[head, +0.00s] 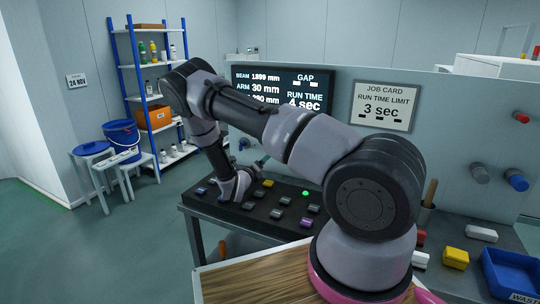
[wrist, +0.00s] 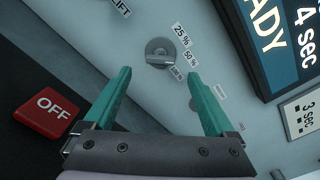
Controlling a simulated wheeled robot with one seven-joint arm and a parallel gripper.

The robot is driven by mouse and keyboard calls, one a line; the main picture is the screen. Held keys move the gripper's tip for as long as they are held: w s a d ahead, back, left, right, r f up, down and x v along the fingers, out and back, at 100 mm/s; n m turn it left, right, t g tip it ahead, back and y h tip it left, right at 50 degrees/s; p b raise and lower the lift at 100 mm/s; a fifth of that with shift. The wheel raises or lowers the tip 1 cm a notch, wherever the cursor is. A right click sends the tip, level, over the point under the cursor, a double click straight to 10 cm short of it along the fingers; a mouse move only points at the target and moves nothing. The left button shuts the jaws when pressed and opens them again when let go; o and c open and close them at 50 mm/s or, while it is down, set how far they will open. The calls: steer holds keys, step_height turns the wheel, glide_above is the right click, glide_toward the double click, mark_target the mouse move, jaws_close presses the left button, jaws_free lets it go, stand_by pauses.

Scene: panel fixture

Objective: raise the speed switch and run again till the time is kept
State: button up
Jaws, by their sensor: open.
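The speed switch (wrist: 160,52) is a round grey knob with a bar handle on the pale upright panel, with 25 %, 50 % and 100 % labels at its right side. I cannot tell surely which label its handle points to. My gripper (wrist: 158,76) is open with two teal fingers, empty, pointing toward the knob; the knob shows between and just beyond the fingertips. The display (head: 284,90) reads RUN TIME 4 sec; in the wrist view READY shows partly. The job card (head: 384,106) reads RUN TIME LIMIT 3 sec. My arm hides part of the display.
A dark console (head: 262,212) with several buttons and a lit green lamp (head: 305,193) lies below the panel. A red OFF button (wrist: 50,113) is left of my fingers. A blue bin (head: 513,272) and a yellow block (head: 455,258) are at the right.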

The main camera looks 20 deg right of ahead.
steer(key=x, duration=0.6)
steer(key=shift+w+d, duration=0.3)
steer(key=c, duration=1.4)
